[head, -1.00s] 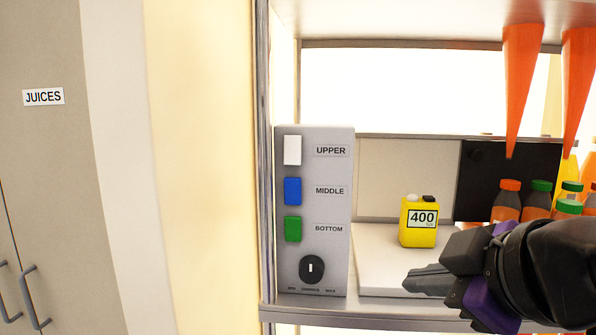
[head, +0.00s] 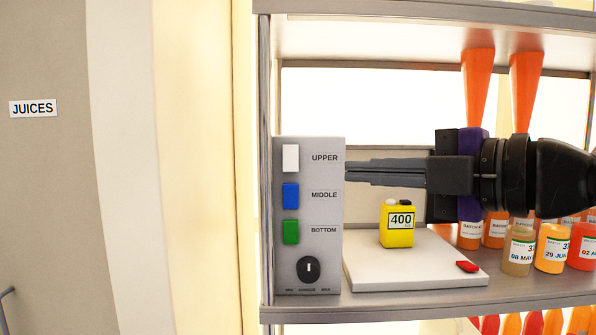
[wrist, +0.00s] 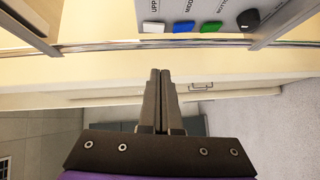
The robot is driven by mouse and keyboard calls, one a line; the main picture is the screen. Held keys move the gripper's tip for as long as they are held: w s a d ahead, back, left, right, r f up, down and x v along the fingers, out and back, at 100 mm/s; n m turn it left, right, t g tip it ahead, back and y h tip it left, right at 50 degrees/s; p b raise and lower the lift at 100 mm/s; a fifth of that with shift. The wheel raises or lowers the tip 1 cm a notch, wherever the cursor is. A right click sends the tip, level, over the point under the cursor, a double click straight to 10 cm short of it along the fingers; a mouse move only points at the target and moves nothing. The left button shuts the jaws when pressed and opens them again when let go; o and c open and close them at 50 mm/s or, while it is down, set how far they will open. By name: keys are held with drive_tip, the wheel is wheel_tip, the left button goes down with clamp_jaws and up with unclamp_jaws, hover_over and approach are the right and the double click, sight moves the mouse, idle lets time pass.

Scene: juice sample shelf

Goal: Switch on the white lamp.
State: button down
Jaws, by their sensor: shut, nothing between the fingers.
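A grey control box (head: 333,265) stands at the left end of the shelf. It carries a white button (head: 291,158) labelled UPPER, a blue button (head: 291,196) labelled MIDDLE and a green button (head: 291,232) labelled BOTTOM. A black knob (head: 308,270) sits below them. My gripper (head: 347,172) is shut and empty, pointing left. In the head view its tips appear at the box's right edge, between the UPPER and MIDDLE label heights. In the wrist view my gripper (wrist: 157,74) is apart from the white button (wrist: 153,27). I cannot tell which lit panel is the lamp.
A yellow canister (head: 397,228) marked 400 stands on a white platform (head: 375,275), with a small red piece (head: 467,266) at its right. Several juice bottles (head: 552,250) stand at the right. A metal post (head: 265,170) borders the shelf's left.

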approach(284, 170)
drive_tip(key=a, duration=0.4)
drive_tip(key=w+p, duration=0.1)
drive_tip(key=w, duration=0.2)
drive_tip(key=shift+w+f, duration=0.15)
drive_tip(key=shift+f, duration=0.05)
drive_tip(key=shift+w+f, duration=0.1)
drive_tip(key=shift+w, duration=0.4)
drive_tip(key=shift+f, duration=0.1)
